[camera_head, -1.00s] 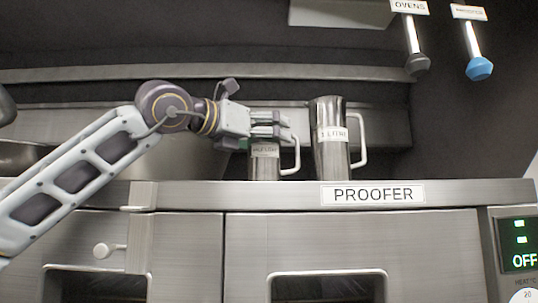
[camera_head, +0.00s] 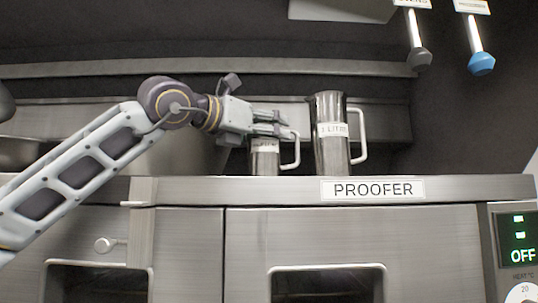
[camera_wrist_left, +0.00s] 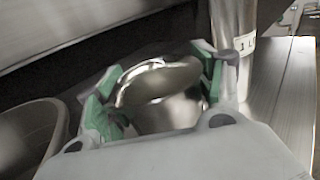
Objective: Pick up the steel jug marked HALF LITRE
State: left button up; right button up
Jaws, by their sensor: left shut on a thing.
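The smaller steel jug (camera_head: 265,160) stands upright on or just above the proofer top, its handle to the right. Its white label is partly covered and too small to read fully. My left gripper (camera_head: 284,126) comes in from the left and is shut on this jug near its rim. In the left wrist view the jug's round mouth (camera_wrist_left: 165,85) sits between the green finger pads of the gripper (camera_wrist_left: 158,90). I cannot tell whether the jug's base touches the surface. My right gripper is not in view.
A taller steel jug marked 1 LITRE (camera_head: 331,150) stands close to the right. The proofer's front edge (camera_head: 250,190) runs below. A large bowl (camera_wrist_left: 30,135) is at left in the wrist view. Grey and blue knobbed handles (camera_head: 481,64) hang at upper right.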

pick_arm(q)
jog(key=c, duration=0.4)
jog(key=shift+r+p, duration=0.35)
jog(key=shift+r, duration=4.65)
